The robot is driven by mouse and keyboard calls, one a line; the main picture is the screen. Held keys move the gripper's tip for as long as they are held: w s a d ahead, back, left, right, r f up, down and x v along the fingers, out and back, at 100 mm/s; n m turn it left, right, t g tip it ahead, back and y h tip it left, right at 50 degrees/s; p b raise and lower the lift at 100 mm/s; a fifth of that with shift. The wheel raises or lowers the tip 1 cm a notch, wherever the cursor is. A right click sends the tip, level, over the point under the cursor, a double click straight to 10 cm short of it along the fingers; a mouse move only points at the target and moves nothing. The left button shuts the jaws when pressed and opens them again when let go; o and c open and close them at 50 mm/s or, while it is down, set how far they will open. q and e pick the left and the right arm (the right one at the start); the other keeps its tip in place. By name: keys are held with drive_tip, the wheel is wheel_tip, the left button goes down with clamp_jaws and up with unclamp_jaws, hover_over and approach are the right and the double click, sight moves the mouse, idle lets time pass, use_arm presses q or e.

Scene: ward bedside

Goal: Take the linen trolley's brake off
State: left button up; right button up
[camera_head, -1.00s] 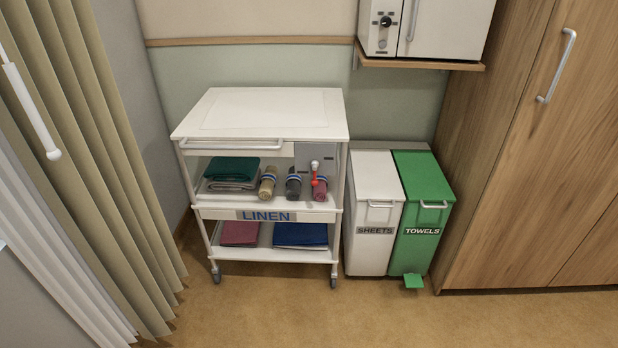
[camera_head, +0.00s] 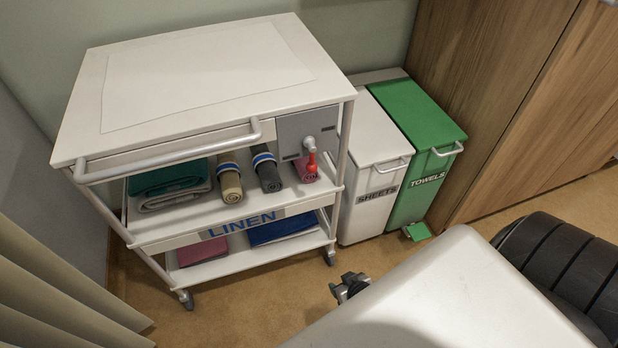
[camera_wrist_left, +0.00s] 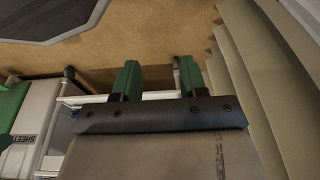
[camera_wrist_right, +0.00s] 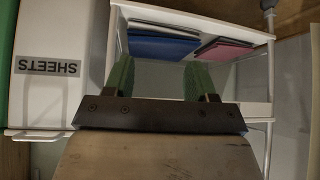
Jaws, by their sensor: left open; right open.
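The linen trolley (camera_head: 200,75) stands against the wall, with a white top, a front push bar and the label LINEN. On the right of its front is a grey panel (camera_head: 290,128) with a brake lever (camera_head: 311,162). The lever has a pale pivot and a red grip pointing down. My right gripper (camera_head: 341,292) is low, right of and apart from the trolley. In the right wrist view its green fingers (camera_wrist_right: 160,80) are spread and empty, facing the lower shelf. My left gripper (camera_wrist_left: 157,80) is open and empty; it is outside the head view.
Rolled and folded linen (camera_head: 232,180) lies on the trolley's shelves. A white SHEETS bin (camera_head: 366,205) and a green TOWELS bin (camera_head: 415,120) stand close on its right, beside a wooden cupboard (camera_head: 500,90). A beige curtain (camera_head: 60,290) hangs at lower left. The floor in front is clear.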

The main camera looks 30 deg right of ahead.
use_arm(q)
drive_tip(key=w+r+t+b, duration=0.1)
drive_tip(key=w+r+b, duration=0.2)
drive_tip(key=w+b, duration=0.25)
use_arm(e)
drive_tip(key=w+d+r+m+t, duration=0.1)
drive_tip(key=w+d+r+t, duration=0.25)
drive_tip(key=w+r, duration=0.45)
use_arm(q)
wheel_tip(320, 180, up, 12)
drive_tip(key=t+b, duration=0.2)
drive_tip(key=b, duration=0.6)
use_arm(e)
drive_tip(key=t, duration=0.7)
approach(315, 170)
drive_tip(key=shift+m, duration=0.4)
drive_tip(key=w+b, duration=0.1)
drive_tip(key=w, duration=0.8)
drive_tip(key=shift+w+d+r, duration=0.1)
drive_tip(key=shift+w, duration=0.65)
use_arm(q)
drive_tip(key=w+d+r+t+h, duration=0.1)
drive_tip(key=w+d+r+t, duration=0.1)
drive_tip(key=w+r+t, duration=0.1)
drive_tip(key=shift+w+d+t+h, duration=0.3)
drive_tip(key=shift+w+t, duration=0.3)
drive_tip(key=shift+w, duration=0.65)
use_arm(e)
clamp_jaws()
